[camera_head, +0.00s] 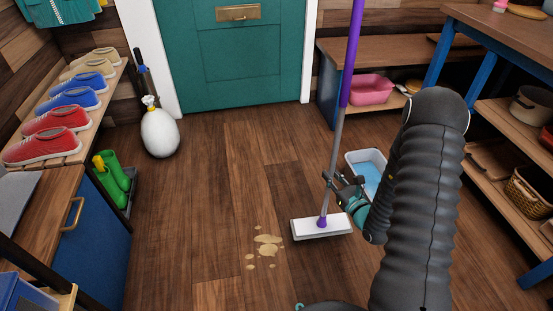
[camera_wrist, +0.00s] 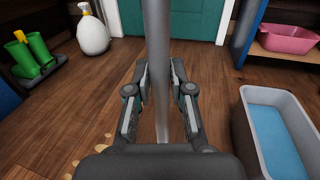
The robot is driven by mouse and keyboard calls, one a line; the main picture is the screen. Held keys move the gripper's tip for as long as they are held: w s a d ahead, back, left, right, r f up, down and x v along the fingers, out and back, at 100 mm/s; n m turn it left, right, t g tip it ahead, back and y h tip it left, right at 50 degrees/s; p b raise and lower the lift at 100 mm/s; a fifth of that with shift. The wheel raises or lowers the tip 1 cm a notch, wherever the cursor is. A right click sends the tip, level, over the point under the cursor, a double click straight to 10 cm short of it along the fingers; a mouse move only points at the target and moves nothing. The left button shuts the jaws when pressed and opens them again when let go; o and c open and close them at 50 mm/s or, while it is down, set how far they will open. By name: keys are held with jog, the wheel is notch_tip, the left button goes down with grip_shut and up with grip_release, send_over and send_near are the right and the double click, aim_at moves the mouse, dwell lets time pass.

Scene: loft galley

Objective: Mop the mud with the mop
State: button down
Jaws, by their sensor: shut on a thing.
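The mop (camera_head: 335,150) stands nearly upright, with a purple upper handle, a grey lower pole and a flat white head (camera_head: 321,226). My gripper (camera_head: 345,184) is shut on the grey pole, above the head. In the wrist view the pole (camera_wrist: 158,70) runs between the fingers of my gripper (camera_wrist: 160,95). The mop head is at the floor, just right of the mud, and does not cover it. The mud (camera_head: 267,245) is several tan patches on the wooden floor. In the wrist view, part of the mud (camera_wrist: 101,148) shows at the lower left, partly hidden by my gripper.
A tub of blue water (camera_head: 368,170) stands right of the mop, partly behind my arm. A shoe bench (camera_head: 75,145) and green boots (camera_head: 114,172) line the left.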

jog(key=w+a+r+y+b, duration=0.1)
jog(key=w+a+b, duration=0.2)
jog(key=a, duration=0.5)
jog(key=w+a+r+b, duration=0.1)
jog(key=w+a+b, duration=0.2)
jog(key=a, duration=0.5)
jog(key=shift+n, duration=0.3)
jog(key=shift+w+a+f+b, duration=0.1)
jog(key=shift+f+b, duration=0.45)
jog(key=shift+f, duration=0.7)
jog(key=shift+w+f+b, duration=0.1)
jog(key=shift+f+b, duration=0.45)
jog(key=shift+f, duration=0.65)
